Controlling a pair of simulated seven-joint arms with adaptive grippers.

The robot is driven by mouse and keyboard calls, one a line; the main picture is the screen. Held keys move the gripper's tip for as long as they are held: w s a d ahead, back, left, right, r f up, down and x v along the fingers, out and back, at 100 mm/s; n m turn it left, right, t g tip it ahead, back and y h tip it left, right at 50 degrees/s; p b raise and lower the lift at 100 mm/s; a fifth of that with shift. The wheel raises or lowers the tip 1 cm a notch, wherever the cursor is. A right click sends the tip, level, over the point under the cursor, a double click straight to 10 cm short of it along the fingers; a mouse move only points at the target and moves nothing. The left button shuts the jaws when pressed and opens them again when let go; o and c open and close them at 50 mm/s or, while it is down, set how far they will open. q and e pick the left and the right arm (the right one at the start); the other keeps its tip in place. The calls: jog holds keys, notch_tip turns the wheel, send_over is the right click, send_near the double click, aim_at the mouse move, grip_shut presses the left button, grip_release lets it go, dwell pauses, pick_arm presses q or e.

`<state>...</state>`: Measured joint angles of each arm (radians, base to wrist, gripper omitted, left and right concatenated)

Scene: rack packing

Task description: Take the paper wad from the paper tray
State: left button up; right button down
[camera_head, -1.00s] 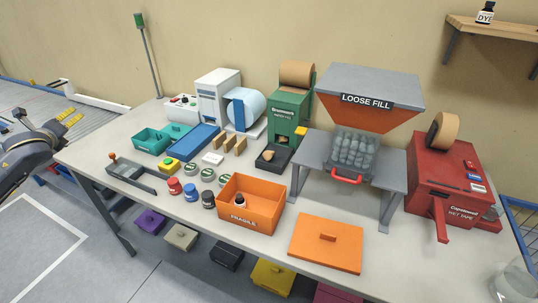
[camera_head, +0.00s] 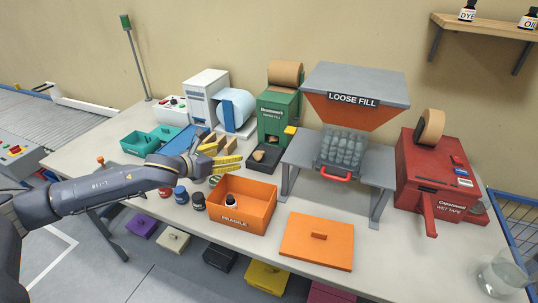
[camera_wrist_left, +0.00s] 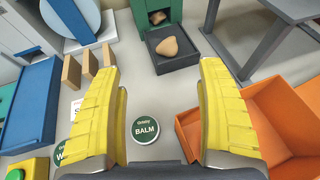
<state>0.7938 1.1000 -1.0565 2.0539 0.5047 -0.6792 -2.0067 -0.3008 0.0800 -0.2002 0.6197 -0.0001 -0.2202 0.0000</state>
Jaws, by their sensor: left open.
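A brown paper wad (camera_head: 258,155) lies in the dark paper tray (camera_head: 275,160) at the foot of the green paper dispenser (camera_head: 274,117). In the left wrist view the wad (camera_wrist_left: 168,47) sits on the tray (camera_wrist_left: 184,60), and a second brown piece (camera_wrist_left: 157,18) shows in the dispenser's opening. My left gripper (camera_head: 233,149) is open and empty, above the table to the left of the tray. In the left wrist view its yellow fingers stand wide apart, with the wad ahead between them. My right gripper is not in view.
The open orange FRAGILE box (camera_head: 262,219), holding a small bottle, stands in front of the tray. The grey loose-fill stand (camera_head: 291,180) is to the right. A balm tin (camera_wrist_left: 144,130) lies below the fingers. Upright brown pieces (camera_wrist_left: 90,62) stand at left.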

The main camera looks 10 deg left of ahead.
pick_arm(q)
send_near(257, 150)
jog(key=x, duration=0.4)
jog(key=shift+w+d, duration=0.15)
jog(key=shift+w, duration=0.1)
jog(key=shift+x, duration=3.3)
jog(key=shift+f, duration=0.1)
jog(key=shift+c, duration=0.4)
jog(key=c, duration=0.8)
